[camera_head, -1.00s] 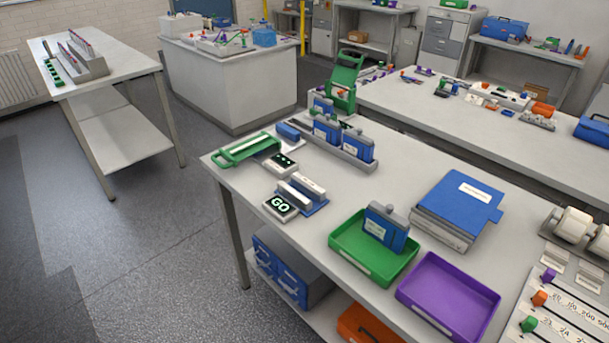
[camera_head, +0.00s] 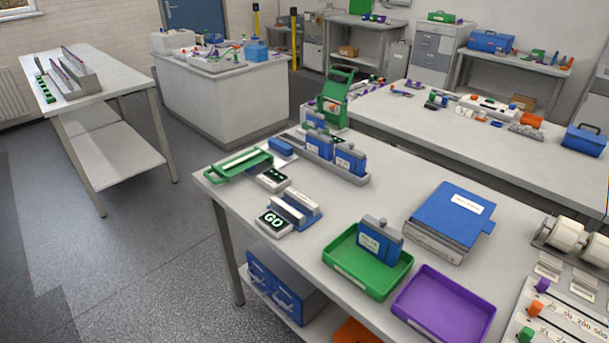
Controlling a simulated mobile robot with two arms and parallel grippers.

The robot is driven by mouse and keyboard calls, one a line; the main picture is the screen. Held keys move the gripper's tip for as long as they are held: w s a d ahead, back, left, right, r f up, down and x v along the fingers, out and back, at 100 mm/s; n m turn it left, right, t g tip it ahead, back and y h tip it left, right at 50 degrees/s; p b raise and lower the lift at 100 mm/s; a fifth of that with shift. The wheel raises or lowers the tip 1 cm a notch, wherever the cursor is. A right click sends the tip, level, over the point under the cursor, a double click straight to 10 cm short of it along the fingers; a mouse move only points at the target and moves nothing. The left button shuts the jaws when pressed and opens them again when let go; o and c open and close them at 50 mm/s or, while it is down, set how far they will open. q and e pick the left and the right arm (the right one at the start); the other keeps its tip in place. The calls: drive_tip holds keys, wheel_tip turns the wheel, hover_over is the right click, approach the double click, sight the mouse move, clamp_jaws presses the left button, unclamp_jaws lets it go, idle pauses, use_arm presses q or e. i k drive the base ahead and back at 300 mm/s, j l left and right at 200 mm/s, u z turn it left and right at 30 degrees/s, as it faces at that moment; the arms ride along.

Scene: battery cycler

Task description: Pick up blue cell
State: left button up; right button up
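A blue cell (camera_head: 380,241) with a white label and a grey top stands upright in the green tray (camera_head: 345,270) on the near workbench. More blue cells stand upright in a grey rack at the back of the same bench, one (camera_head: 350,159) at its right end, one (camera_head: 319,144) in the middle and one (camera_head: 315,122) behind. The frames do not show which blue cell the task means. Neither of my grippers is in view.
A purple tray (camera_head: 443,303) lies right of the green tray. A blue binder (camera_head: 452,212) lies behind them. A small device reading GO (camera_head: 272,221) and a green-handled tool (camera_head: 240,164) sit at the left. Open floor (camera_head: 150,250) lies left of the bench.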

sight(324, 150)
drive_tip(key=j+z, duration=0.1)
drive_tip(key=z, duration=0.3)
drive_tip(key=i+j+z, duration=0.1)
drive_tip(key=z, duration=0.25)
drive_tip(key=j+z, duration=0.15)
drive_tip(key=z, duration=0.25)
drive_tip(key=j+z, duration=0.2)
drive_tip(key=j, duration=0.25)
drive_tip(key=j+z, duration=0.2)
drive_tip(key=j, duration=0.2)
drive_tip(key=k+j+z, duration=0.2)
drive_tip(key=j, duration=0.2)
drive_tip(key=j+z, duration=0.2)
drive_tip(key=j, duration=0.25)
drive_tip(key=k+j+z, duration=0.2)
drive_tip(key=j, duration=0.15)
drive_tip(key=i, duration=0.05)
